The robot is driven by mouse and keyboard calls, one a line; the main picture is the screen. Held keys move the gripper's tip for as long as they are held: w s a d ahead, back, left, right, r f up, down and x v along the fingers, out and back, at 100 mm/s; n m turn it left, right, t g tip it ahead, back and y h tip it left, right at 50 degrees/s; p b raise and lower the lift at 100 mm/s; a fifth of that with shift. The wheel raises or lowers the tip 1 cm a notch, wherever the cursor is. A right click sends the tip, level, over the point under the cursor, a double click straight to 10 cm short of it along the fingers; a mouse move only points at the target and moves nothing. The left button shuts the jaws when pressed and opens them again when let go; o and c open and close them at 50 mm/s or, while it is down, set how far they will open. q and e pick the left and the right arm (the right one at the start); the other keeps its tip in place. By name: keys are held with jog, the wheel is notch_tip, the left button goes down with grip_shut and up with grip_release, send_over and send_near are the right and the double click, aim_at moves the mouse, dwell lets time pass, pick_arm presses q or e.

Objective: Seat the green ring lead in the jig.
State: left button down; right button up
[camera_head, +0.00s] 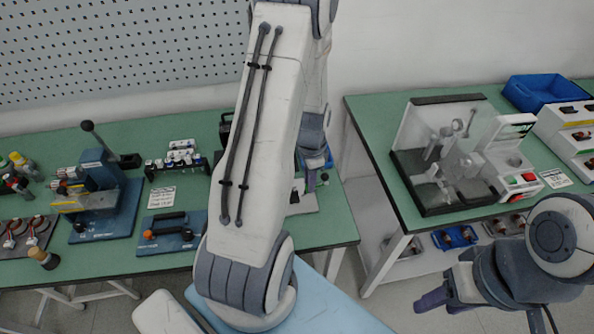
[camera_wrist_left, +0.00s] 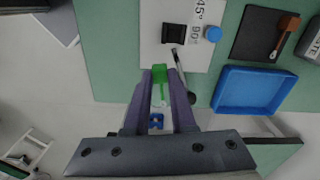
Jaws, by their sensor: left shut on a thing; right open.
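My left gripper (camera_head: 310,178) is mostly behind its own arm in the head view. In the left wrist view its fingers (camera_wrist_left: 161,76) are shut on the green ring lead (camera_wrist_left: 160,72), with the green end at the fingertips and a pale ring-like end between the fingers. The jig (camera_wrist_left: 150,48) is a white plate with a black block (camera_wrist_left: 173,33), a blue knob (camera_wrist_left: 213,33) and angle markings. The green end overlaps the plate's near edge in that view; I cannot tell whether they touch. My right gripper (camera_head: 446,301) is open and empty, away from the tables.
A blue tray (camera_wrist_left: 219,103) lies beside the jig, and a dark mat (camera_wrist_left: 246,50) with a red-brown part is beyond it. A lever press (camera_head: 98,180) and racks stand on the left table. A clear-guarded fixture (camera_head: 455,160) stands on the right table, across a gap.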

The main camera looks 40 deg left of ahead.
pick_arm(q)
jog(key=shift+m, duration=0.9)
jog(key=a+f+b, duration=0.1)
jog(key=s+a+f+b, duration=0.1)
jog(key=a+f+b, duration=0.1)
jog(key=shift+s+a+f, duration=0.15)
jog(key=shift+s+a, duration=0.15)
jog(key=shift+a, duration=0.1)
jog(key=shift+f+b, duration=0.5)
jog(key=shift+f, duration=0.4)
dwell(0.9)
jog(key=c, duration=0.7)
grip_release()
jog(key=shift+r, duration=0.1)
